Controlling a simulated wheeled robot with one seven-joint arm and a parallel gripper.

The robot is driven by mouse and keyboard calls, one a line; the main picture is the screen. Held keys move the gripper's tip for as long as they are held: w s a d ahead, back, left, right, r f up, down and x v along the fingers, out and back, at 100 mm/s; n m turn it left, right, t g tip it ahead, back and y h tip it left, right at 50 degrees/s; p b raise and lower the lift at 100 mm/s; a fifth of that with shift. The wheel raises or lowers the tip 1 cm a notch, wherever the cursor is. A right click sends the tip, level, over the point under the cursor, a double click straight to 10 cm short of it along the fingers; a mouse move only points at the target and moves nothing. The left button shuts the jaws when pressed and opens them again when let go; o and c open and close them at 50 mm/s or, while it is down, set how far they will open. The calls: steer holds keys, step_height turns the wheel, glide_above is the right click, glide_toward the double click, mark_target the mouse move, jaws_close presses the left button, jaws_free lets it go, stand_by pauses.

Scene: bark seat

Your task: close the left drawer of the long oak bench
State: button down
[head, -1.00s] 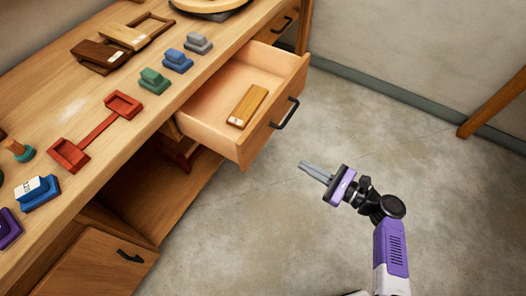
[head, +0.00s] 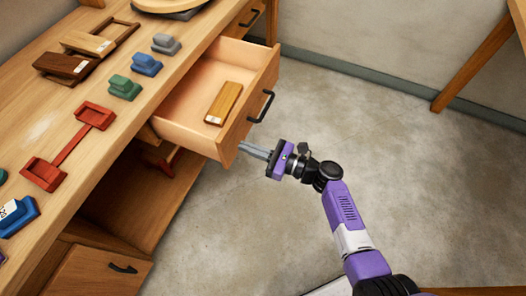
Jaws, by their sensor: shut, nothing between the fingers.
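The long oak bench (head: 40,122) runs along the left of the head view. One drawer (head: 238,125) is pulled out of its front, with a dark bar handle (head: 262,106) on its face. A small wooden block (head: 223,103) with a pale label lies inside. My gripper (head: 245,149) is shut and empty. Its fingertips point left at the near end of the drawer's front, below and left of the handle. I cannot tell whether they touch it.
Another drawer front with a handle (head: 250,17) sits flush farther along. A cupboard door (head: 95,273) is at lower left, beside an open bay under the bench. Blocks and a red tool-like piece (head: 70,148) lie on top. Concrete floor (head: 400,190) on the right is clear.

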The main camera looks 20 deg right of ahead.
steer(key=shift+x, duration=0.85)
steer(key=shift+w+a, duration=0.25)
steer(key=b, duration=1.3)
glide_above(174, 121)
steer(key=s, duration=0.5)
steer(key=shift+d+f, duration=0.15)
steer(key=shift+d, duration=0.3)
steer(key=shift+w+a+b, duration=0.25)
steer(key=shift+b, duration=0.05)
steer(key=shift+w+a+r, duration=0.1)
steer(key=shift+w+r, duration=0.05)
steer(key=shift+r, duration=0.15)
steer(key=shift+a+r, duration=0.1)
